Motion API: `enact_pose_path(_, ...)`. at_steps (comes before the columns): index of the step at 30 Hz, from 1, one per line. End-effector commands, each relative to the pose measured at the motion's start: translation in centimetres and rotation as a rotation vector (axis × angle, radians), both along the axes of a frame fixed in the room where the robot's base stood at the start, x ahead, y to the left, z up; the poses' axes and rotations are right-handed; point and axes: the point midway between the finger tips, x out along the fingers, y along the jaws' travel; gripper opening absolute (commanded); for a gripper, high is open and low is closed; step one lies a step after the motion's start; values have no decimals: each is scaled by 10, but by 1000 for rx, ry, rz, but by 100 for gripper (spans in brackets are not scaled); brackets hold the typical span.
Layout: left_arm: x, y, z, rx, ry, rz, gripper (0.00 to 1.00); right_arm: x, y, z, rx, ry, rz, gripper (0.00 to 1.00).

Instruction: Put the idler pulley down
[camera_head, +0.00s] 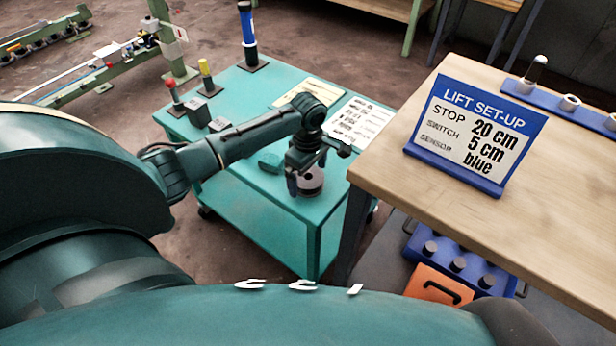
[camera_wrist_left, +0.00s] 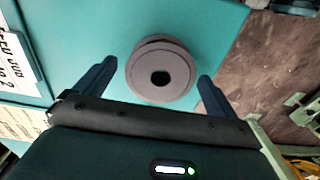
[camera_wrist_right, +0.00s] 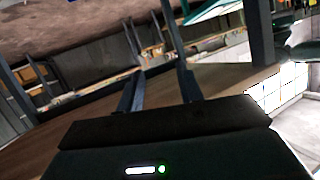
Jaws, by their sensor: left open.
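The idler pulley (camera_head: 310,183) is a dark grey, round flanged disc on the teal cart top, near the cart's right front corner. In the left wrist view the pulley (camera_wrist_left: 160,72) shows face-on with a dark centre hole. My left gripper (camera_head: 306,180) is above it, pointing down. In the left wrist view its two fingers are apart on either side of the pulley, with gaps visible. My right gripper (camera_wrist_right: 158,70) shows only in the right wrist view; its fingers are apart with nothing between them.
A wooden table (camera_head: 410,188) with a lift set-up sign (camera_head: 477,130) stands close to the right.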

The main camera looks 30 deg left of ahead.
Motion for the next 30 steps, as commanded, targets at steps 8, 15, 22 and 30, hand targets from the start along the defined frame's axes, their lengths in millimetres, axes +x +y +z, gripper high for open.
enact_pose_path(8, 1, 0, 67, -2, -3, -1, 95, -3, 3, 1, 4, 60, 10, 36)
enact_pose_path(15, 1, 0, 106, -2, -2, 1, 95, 2, 10, -4, 9, 88, 22, 36)
enact_pose_path(22, 1, 1, 117, -1, 0, 2, 95, 4, 11, -6, 11, 92, 23, 36)
enact_pose_path(30, 1, 1, 117, -1, 0, 2, 95, 5, 11, -6, 11, 92, 22, 36)
